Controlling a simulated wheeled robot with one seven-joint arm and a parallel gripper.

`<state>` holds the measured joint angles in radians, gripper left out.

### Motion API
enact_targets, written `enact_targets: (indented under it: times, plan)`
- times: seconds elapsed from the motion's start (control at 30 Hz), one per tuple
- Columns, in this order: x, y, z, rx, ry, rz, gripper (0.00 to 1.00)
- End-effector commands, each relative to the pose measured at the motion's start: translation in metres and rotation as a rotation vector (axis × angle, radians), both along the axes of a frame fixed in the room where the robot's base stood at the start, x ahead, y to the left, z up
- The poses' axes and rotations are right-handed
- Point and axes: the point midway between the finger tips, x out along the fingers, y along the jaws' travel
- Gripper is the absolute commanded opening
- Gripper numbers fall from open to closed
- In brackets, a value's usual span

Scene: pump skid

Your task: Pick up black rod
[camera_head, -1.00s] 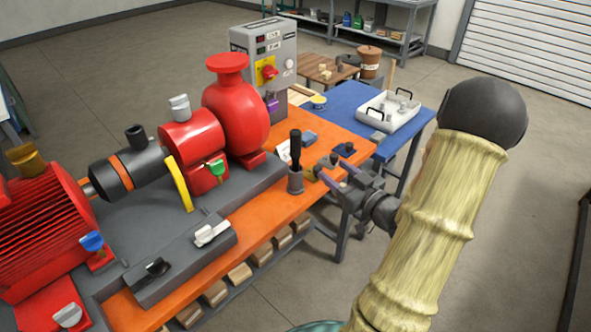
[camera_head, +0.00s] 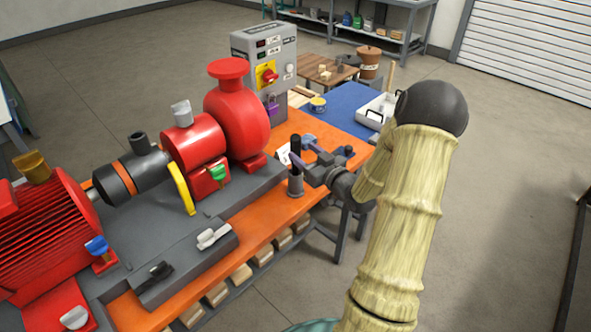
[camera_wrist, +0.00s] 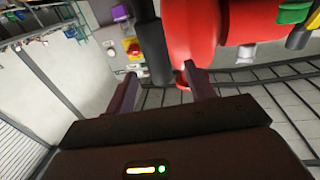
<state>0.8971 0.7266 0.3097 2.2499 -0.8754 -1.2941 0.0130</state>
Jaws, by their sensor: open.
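The black rod (camera_head: 296,143) stands upright in a grey cylindrical holder (camera_head: 295,185) near the front right of the orange bench. My gripper (camera_head: 301,151) is at the rod's right side, with its fingertips close to the rod's upper part. In the wrist view the scene looks upside down, and the dark rod (camera_wrist: 155,50) shows in the gap between the open fingers (camera_wrist: 159,76). I cannot tell whether either finger touches the rod.
A red pump (camera_head: 238,120) on the grey base (camera_head: 262,182) stands just left of the rod. A grey control box (camera_head: 263,52) is behind. A white tray (camera_head: 370,112) lies on the blue table (camera_head: 340,97), partly hidden by my arm. Floor is clear to the right.

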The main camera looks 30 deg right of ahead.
Motion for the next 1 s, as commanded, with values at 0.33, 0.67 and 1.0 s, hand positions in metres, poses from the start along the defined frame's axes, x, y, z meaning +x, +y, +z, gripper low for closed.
enact_targets:
  times: [0.33, 0.67, 1.0]
  plan:
    - [0.006, 0.0, 0.001, -0.001, 0.0, 0.0, 0.54]
    - [0.048, 0.007, -0.001, -0.001, 0.0, 0.001, 0.54]
    - [0.051, 0.007, -0.002, -0.001, 0.0, -0.001, 0.54]
